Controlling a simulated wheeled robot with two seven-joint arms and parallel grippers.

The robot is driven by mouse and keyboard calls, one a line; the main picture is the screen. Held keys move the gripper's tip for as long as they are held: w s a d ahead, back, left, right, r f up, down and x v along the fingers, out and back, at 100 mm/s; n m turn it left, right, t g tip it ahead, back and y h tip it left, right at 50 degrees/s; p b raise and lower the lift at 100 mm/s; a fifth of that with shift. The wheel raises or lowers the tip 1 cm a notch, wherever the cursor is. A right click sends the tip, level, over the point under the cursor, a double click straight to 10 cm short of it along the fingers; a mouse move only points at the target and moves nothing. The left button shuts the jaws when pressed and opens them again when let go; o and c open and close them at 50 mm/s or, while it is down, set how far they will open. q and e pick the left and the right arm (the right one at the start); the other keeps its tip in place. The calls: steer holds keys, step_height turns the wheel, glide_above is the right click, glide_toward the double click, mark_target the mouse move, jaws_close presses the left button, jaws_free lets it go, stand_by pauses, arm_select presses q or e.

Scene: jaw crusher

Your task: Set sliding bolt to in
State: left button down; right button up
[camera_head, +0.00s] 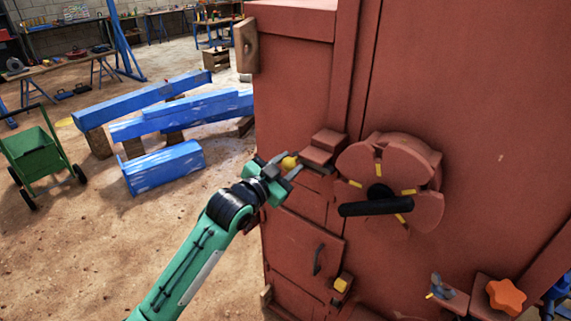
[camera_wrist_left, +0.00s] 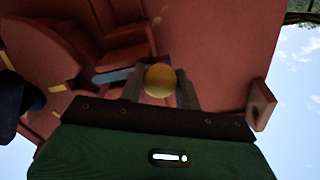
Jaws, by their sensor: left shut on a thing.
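The sliding bolt has a yellow knob (camera_head: 289,162) at the left edge of the red crusher's front, beside a stepped red block (camera_head: 324,148). My left gripper (camera_head: 284,169) is at the knob. In the left wrist view the yellow knob (camera_wrist_left: 160,80) sits between the two grey fingers of my left gripper (camera_wrist_left: 161,88), which is shut on it. A grey bar (camera_wrist_left: 113,76) shows beside the knob and runs toward the red block. How far the bolt reaches into the block is hard to tell.
A red slotted wheel with a black handle (camera_head: 375,208) stands out right of the bolt. Below are a small door (camera_head: 303,248), another yellow knob (camera_head: 343,283) and an orange star knob (camera_head: 506,296). Blue beams (camera_head: 180,112) and a green cart (camera_head: 37,157) stand on the floor left.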

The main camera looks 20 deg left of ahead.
mark_target(310, 165)
arm_select(q)
steer(key=d, duration=0.2)
steer(key=s+d, duration=0.1)
steer(key=shift+s+d+p, duration=0.2)
steer(key=shift+d+p, duration=0.15)
steer(key=shift+a+f, duration=0.1)
steer(key=shift+f, duration=0.05)
steer(key=c, duration=1)
jaws_free()
steer(key=shift+c, duration=0.2)
steer(key=shift+o, duration=0.2)
steer(key=shift+d, duration=0.25)
steer(key=shift+a, duration=0.15)
